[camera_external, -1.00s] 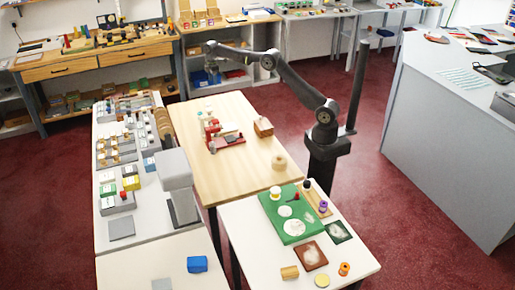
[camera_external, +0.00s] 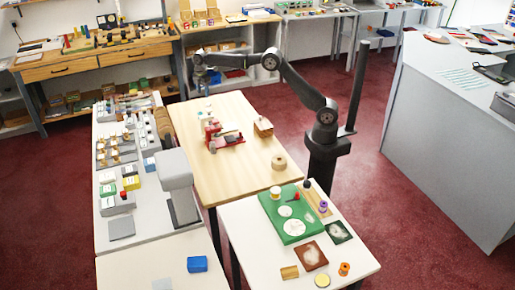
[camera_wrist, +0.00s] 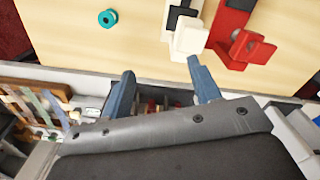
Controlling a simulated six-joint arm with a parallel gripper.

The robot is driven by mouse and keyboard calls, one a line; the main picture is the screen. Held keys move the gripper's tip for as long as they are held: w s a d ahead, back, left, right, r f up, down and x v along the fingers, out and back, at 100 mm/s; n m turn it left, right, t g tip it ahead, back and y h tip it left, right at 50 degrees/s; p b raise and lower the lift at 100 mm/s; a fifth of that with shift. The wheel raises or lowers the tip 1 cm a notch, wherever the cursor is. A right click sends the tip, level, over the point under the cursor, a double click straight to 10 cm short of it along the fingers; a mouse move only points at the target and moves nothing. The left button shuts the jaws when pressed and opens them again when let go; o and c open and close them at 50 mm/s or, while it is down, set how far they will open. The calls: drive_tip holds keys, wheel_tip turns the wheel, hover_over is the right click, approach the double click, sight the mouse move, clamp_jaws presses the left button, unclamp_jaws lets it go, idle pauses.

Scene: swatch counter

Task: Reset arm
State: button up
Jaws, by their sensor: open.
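My arm reaches left from its dark post in the external view, above the back of the wooden table (camera_external: 235,175). My gripper (camera_external: 204,90) hangs at its end near the table's far left corner and is small there. In the wrist view, the two blue-grey fingers of my gripper (camera_wrist: 162,84) stand well apart, with nothing held between them. A red device (camera_external: 225,136) lies on the table, apart from my gripper. Its red and white parts show at the top of the wrist view (camera_wrist: 240,42).
A teal ring (camera_wrist: 107,18) lies on the wooden table in the wrist view. A brown box (camera_external: 263,127) and a tan roll (camera_external: 279,162) stand at the table's right. A counter with several small items (camera_external: 125,185) runs along the left. The table's front is clear.

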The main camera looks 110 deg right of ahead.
drive_tip(key=w+a+n, duration=0.1)
drive_tip(key=w+a, duration=0.2)
drive_tip(key=a, duration=0.6)
drive_tip(key=shift+w+a+r+n, duration=0.2)
drive_tip(key=shift+a+r+n, duration=0.1)
drive_tip(key=shift+a, duration=0.1)
drive_tip(key=shift+o, duration=0.4)
